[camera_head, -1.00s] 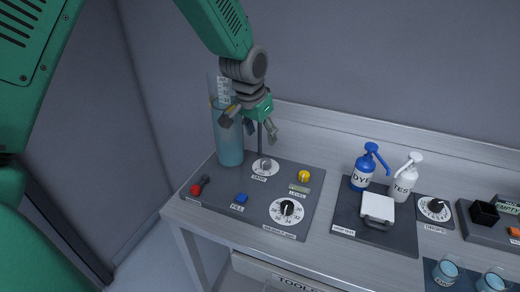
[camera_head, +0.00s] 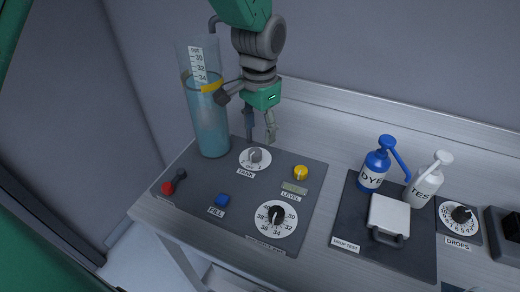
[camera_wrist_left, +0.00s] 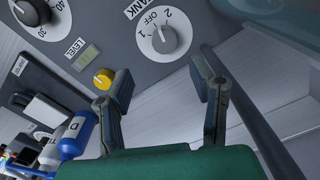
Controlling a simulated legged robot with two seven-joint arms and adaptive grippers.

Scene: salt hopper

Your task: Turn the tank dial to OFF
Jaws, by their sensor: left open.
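The tank dial (camera_head: 255,156) is a grey knob on a round white face, on the dark panel in front of the tall water-filled tank (camera_head: 211,125). In the left wrist view the dial (camera_wrist_left: 165,39) shows the marks 1, OFF and 2; I cannot tell surely which mark the knob points at. My left gripper (camera_head: 260,128) is open and empty, pointing down just above and behind the dial, apart from it. In the wrist view its two fingers (camera_wrist_left: 161,88) are spread, with the dial beyond their tips. My right gripper is not in view.
A yellow knob (camera_head: 301,172), a blue FILL button (camera_head: 222,200), a red-tipped lever (camera_head: 173,182) and a larger numbered dial (camera_head: 276,218) share the panel. The tank stands close left of the gripper. Dye (camera_head: 374,165) and test (camera_head: 427,180) bottles stand to the right.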

